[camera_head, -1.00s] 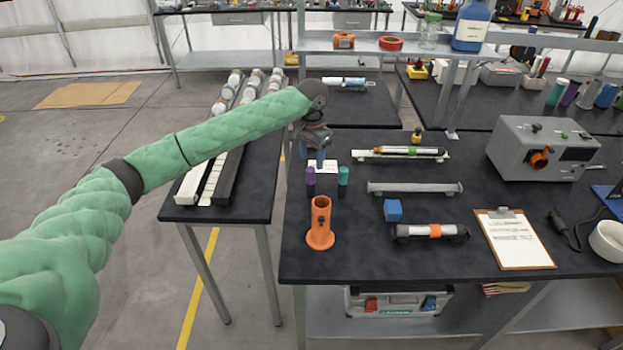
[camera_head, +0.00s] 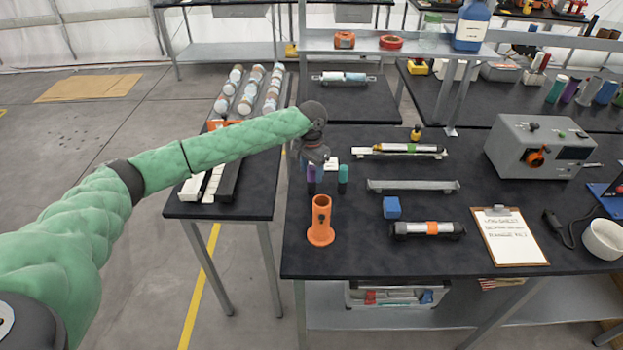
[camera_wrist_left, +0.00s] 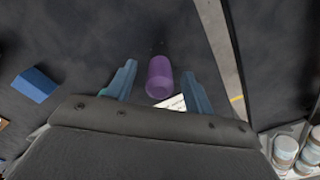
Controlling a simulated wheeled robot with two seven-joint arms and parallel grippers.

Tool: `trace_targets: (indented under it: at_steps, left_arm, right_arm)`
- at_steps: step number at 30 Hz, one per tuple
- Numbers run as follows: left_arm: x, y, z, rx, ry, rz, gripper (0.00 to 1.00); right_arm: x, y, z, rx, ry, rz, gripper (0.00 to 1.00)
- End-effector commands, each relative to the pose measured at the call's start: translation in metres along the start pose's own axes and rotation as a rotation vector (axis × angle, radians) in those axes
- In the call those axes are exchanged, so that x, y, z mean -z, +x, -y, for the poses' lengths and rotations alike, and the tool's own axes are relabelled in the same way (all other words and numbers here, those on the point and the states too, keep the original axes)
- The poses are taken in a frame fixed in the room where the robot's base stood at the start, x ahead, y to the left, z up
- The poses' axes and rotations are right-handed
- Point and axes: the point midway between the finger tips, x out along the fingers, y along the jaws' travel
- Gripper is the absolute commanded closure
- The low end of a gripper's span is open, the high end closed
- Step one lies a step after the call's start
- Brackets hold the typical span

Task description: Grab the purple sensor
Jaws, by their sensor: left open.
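The purple sensor (camera_wrist_left: 159,77) is a small upright cylinder on the dark table. In the left wrist view it stands between the two blue fingers of my left gripper (camera_wrist_left: 158,88), with a gap on each side. In the head view the purple sensor (camera_head: 311,178) shows below my left gripper (camera_head: 313,166), partly hidden by the fingers. My left gripper is open, pointing down. A teal sensor (camera_head: 343,178) stands just to the right of the purple one. My right gripper is not in view.
An orange holder (camera_head: 320,222) stands nearer the front edge. A blue block (camera_head: 392,208), a grey rail (camera_head: 414,186) and a black-capped tube (camera_head: 428,230) lie to the right. A white card (camera_wrist_left: 172,103) lies by the purple sensor. A gap separates the side table (camera_head: 190,210).

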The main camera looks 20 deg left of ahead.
Motion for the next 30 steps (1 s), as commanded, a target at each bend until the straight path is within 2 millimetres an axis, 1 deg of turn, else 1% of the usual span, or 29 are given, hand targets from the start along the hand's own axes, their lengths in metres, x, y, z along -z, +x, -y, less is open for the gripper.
trace_targets:
  at_steps: [1, 5, 6, 9, 17, 21, 24, 30]
  left_arm:
    - [0.0, 0.0, 0.0, 0.0, 0.0, 0.0, 0.48]
    - [0.0, 0.0, 0.0, 0.0, 0.0, 0.0, 0.73]
    - [0.0, 0.0, 0.0, 0.0, 0.0, 0.0, 0.81]
    - [0.0, 0.0, 0.0, 0.0, 0.0, 0.0, 0.98]
    - [0.0, -0.002, 0.0, 0.0, 0.0, -0.001, 0.98]
    - [0.001, -0.012, 0.0, 0.0, -0.001, -0.002, 0.98]
    - [0.001, -0.027, 0.0, 0.001, 0.0, -0.004, 0.98]
    - [0.001, -0.059, 0.0, 0.0, 0.001, -0.003, 0.98]
  right_arm:
    - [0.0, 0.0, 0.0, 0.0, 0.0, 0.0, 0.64]
    - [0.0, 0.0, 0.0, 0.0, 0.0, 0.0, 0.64]
    - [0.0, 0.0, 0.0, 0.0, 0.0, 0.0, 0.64]
    - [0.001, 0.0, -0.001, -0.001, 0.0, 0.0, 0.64]
    - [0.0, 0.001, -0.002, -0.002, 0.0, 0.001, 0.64]
    - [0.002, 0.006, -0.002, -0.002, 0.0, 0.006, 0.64]
    - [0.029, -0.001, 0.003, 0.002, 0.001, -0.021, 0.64]
    - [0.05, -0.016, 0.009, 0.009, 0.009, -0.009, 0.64]
